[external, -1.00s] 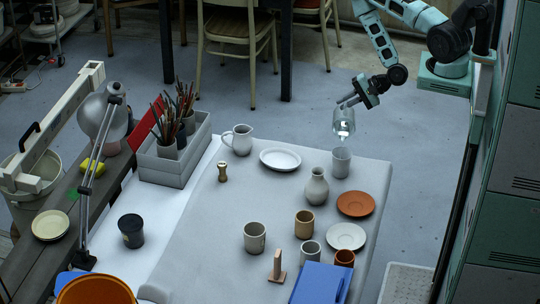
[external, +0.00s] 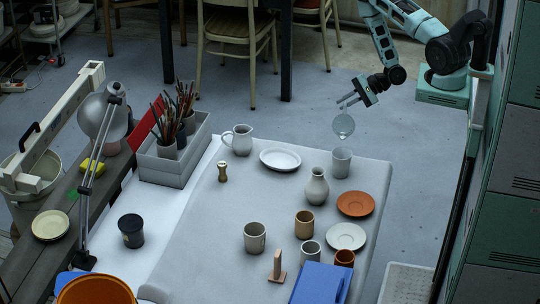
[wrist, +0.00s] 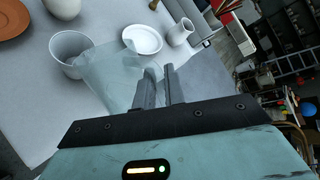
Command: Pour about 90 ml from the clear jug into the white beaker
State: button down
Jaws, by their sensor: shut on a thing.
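My gripper (external: 348,101) is shut on the clear jug (external: 343,127) and holds it in the air beyond the table's far right corner. The jug is see-through and tilted; its liquid level cannot be made out. The white beaker (external: 341,164) stands upright on the table, just below the jug in the external view. In the wrist view the gripper fingers (wrist: 160,88) hold the jug (wrist: 108,75), whose mouth side points left towards the beaker (wrist: 66,68) and overlaps its edge in the picture. No stream of liquid shows.
Near the beaker stand a pale vase (external: 317,188), a white plate (external: 280,152) and a terracotta saucer (external: 356,204). A white pitcher (external: 240,142) is further left. Several cups and a blue box (external: 319,284) are at the front. The table's middle is clear.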

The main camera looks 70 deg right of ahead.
aim_at(344, 118)
jog(key=shift+d+f+m+y, duration=0.3)
jog(key=shift+f, duration=0.1)
jog(key=shift+w+f, duration=0.1)
dwell(1.6)
jog(key=shift+d+f, duration=0.2)
jog(key=w+d+f+m+t+y+b, duration=0.1)
jog(key=d+f+m+t+y+b, duration=0.1)
jog(key=d+f+m+y+b, duration=0.3)
jog(key=shift+w+d+f+m+b, duration=0.2)
jog(key=shift+d+f+m+b, duration=0.8)
jog(key=shift+d+f+b, duration=1.05)
